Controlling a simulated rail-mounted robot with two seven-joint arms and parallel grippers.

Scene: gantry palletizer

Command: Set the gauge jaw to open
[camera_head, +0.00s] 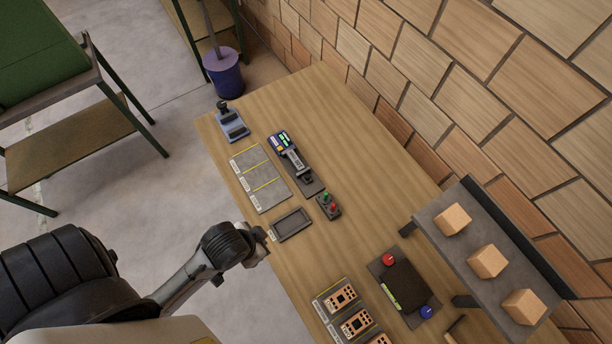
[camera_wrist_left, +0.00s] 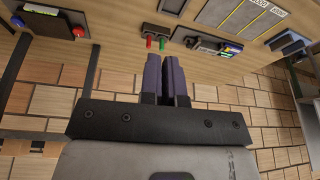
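A gauge (camera_head: 291,155), with a blue display block at its far end and a grey beam with a dark part at its near end, lies on the workbench. It also shows in the left wrist view (camera_wrist_left: 213,43), upper right. I cannot tell whether its jaw is open or shut. My left arm reaches the bench's left edge, near the dark tray, short of the gauge. In the left wrist view, my left gripper (camera_wrist_left: 162,56) has its purple fingers together with nothing seen between them. My right gripper is not in view.
A button box (camera_head: 328,205), green and red, sits beside the gauge's near end. A dark tray (camera_head: 291,224) and grey panel (camera_head: 260,178) lie left of it. A shelf with wooden blocks (camera_head: 487,261) stands at the right. Bare wood lies between the gauge and wall.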

